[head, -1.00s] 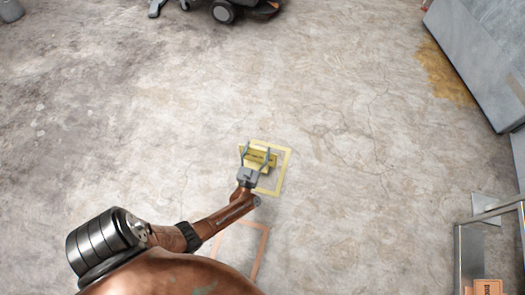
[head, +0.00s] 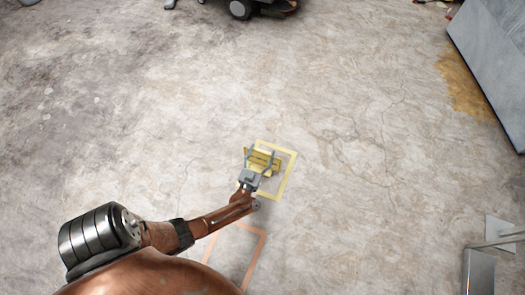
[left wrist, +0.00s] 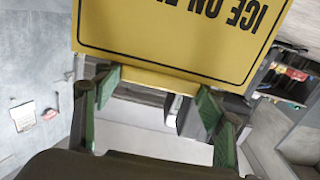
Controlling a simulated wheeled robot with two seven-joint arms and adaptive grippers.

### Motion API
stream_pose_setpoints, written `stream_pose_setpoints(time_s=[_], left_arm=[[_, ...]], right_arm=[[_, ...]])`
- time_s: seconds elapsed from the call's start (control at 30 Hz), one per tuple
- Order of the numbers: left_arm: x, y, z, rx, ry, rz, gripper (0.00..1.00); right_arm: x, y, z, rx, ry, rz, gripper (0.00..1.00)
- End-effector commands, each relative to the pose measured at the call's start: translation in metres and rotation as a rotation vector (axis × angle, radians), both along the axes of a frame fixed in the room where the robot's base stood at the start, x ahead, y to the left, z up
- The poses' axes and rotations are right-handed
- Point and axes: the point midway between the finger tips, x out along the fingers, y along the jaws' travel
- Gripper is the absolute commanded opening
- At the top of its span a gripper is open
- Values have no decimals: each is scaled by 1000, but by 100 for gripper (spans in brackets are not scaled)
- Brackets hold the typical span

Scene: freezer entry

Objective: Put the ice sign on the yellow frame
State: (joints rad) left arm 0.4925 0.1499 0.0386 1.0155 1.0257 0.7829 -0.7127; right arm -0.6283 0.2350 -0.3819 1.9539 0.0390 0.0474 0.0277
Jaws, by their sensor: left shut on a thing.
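The ice sign (head: 264,167) is a yellow board, held at the left part of the yellow frame (head: 287,181) marked on the floor. My left gripper (head: 260,156) is shut on it, reaching in from the lower left. In the left wrist view the sign (left wrist: 165,38) fills the top, with black border and upside-down "ICE ON" lettering, its edge between the green-padded fingers (left wrist: 156,88). The sign covers part of the frame's left side. I cannot tell whether it touches the floor. My right gripper is not in view.
An orange frame (head: 262,247) lies on the floor just below the yellow one, partly behind my arm. A grey panel (head: 492,65) stands at the upper right, a metal stand (head: 480,270) at the lower right. A dark wheeled machine (head: 250,8) is at the top. The surrounding floor is clear.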

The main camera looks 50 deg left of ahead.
Motion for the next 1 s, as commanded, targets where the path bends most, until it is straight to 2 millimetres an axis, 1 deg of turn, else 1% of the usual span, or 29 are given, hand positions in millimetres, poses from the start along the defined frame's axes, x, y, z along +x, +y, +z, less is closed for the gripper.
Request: stream_pose_setpoints(time_s=[0.17,0.2,0.4,0.43,0.7,0.83,0.93,1.0], left_arm=[[1,0,-2,3,-1,0,25],[0,0,-3,1,0,0,66],[0,0,-3,1,1,0,80],[0,0,-3,1,1,0,82],[0,0,-3,0,0,0,82],[-1,0,0,-1,-1,0,82],[-13,-9,2,-1,0,0,82],[-25,-16,4,-2,0,0,82]], right_arm=[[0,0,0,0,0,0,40],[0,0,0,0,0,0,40],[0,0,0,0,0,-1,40],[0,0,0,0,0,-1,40],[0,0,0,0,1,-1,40],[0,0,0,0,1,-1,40],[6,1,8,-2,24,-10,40],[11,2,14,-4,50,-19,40]])
